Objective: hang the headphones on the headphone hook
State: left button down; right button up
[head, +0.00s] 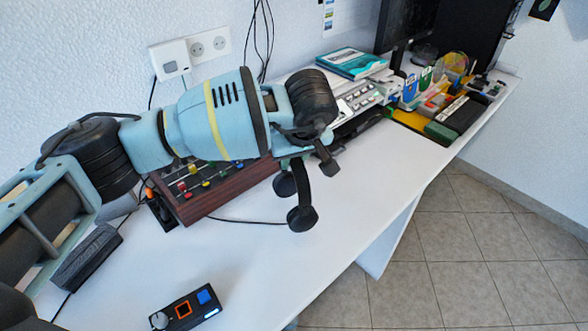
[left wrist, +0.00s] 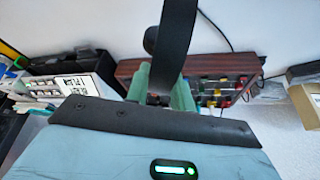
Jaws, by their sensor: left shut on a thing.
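Black headphones (head: 302,217) hang over the white desk in the head view, with their round ear cups downward. My left gripper (head: 293,161) is shut on their headband, partly hidden behind my wrist. In the left wrist view, the dark headband (left wrist: 178,38) passes between the pale green fingers of my left gripper (left wrist: 160,88), and one ear cup shows behind it. I cannot make out the headphone hook in either view. My right gripper is not in view.
A wooden-sided mixer (head: 228,192) with coloured knobs stands by the wall under my arm. A small black device (head: 187,308) lies at the front. A crowded row of gear and a teal book (head: 350,63) fill the far end. The desk's middle right is clear.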

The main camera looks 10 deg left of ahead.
pick_arm(q)
notch_tip(320, 180, down, 3)
jog(key=shift+r, duration=0.1)
jog(key=shift+f, duration=0.45)
jog(key=c, duration=1.2)
grip_release()
jog(key=shift+r, duration=0.2)
jog(key=v, duration=1.2)
